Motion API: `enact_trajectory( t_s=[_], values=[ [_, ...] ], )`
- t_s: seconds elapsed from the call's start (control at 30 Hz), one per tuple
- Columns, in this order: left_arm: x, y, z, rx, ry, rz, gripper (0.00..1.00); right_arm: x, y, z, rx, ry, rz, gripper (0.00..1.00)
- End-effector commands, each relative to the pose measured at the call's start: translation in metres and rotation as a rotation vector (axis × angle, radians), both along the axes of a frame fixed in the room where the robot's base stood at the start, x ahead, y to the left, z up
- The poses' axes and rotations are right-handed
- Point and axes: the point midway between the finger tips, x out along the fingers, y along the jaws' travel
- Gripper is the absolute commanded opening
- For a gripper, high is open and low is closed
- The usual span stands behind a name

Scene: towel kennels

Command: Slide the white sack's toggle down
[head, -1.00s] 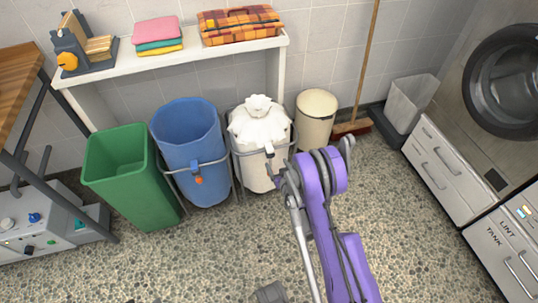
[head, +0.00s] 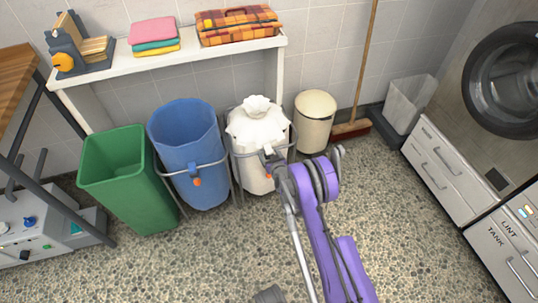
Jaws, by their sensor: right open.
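The white sack (head: 256,125) stands in a metal frame against the wall, its top gathered into a ruffled knot. I cannot tell whether the fingers touch the toggle. My left gripper is not in view.
A blue sack (head: 188,140) with an orange-ended toggle hangs in its frame left of the white one. A green bin (head: 125,180) stands further left. A cream lidded bin (head: 315,122) is close on the right. A white shelf (head: 110,74) overhangs behind.

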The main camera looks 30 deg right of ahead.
Motion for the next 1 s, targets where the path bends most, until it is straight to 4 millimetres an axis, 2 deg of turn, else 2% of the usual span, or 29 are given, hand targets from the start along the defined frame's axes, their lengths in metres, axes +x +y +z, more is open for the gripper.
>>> enact_trajectory(
  t_s=[0.17,0.2,0.63,1.0],
  values=[
    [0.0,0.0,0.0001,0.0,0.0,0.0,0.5,0.0001,0.0001,0.0001,0.0,0.0,0.0,0.8],
    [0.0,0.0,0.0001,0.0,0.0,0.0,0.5,0.0001,0.0001,0.0001,0.0,0.0,0.0,0.76],
    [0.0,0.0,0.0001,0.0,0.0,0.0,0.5,-0.0002,0.0001,0.0001,0.0,0.0,0.0,0.0],
    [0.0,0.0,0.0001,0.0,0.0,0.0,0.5,-0.0002,0.0001,0.0,0.0,0.0,0.0,0.0]
  ],
)
